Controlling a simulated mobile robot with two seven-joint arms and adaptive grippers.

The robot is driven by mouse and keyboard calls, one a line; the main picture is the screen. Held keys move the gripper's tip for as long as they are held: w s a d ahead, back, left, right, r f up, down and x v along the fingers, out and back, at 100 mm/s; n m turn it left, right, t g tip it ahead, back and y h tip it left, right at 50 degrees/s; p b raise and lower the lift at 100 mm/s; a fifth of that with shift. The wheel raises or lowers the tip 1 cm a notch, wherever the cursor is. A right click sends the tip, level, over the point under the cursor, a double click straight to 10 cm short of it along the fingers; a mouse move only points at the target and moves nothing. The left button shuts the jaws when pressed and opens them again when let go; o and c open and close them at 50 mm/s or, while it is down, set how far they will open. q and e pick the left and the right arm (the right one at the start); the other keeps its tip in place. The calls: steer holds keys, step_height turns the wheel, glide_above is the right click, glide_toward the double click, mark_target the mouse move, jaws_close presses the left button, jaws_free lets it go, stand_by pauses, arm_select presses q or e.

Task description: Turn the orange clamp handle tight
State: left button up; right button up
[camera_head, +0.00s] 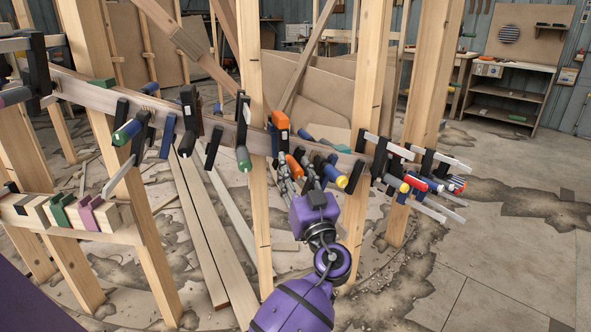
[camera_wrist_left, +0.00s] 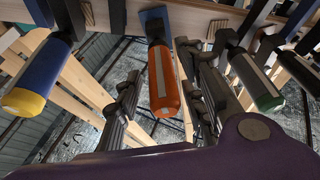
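The orange clamp handle (camera_head: 295,165) sticks out from a clamp on the curved wooden stringer (camera_head: 225,132). It also shows in the left wrist view (camera_wrist_left: 163,84), an orange cylinder with a pale stripe, hanging from a dark screw. My left gripper (camera_head: 297,180) is at the handle, and in the left wrist view its dark fingers (camera_wrist_left: 163,105) stand on both sides of it. The fingers are open, with visible gaps to the handle, the right finger nearer than the left. The handle's far side is hidden. My right gripper is not in view.
Neighbouring clamps crowd the stringer: a blue and yellow handle (camera_head: 335,174) just right, a green-tipped one (camera_head: 243,158) left, red and yellow ones (camera_head: 415,183) further right. Upright wooden posts (camera_head: 257,225) stand close to the left of my gripper. Open floor (camera_head: 490,250) lies to the right.

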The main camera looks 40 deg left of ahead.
arm_select(q)
jaws_close()
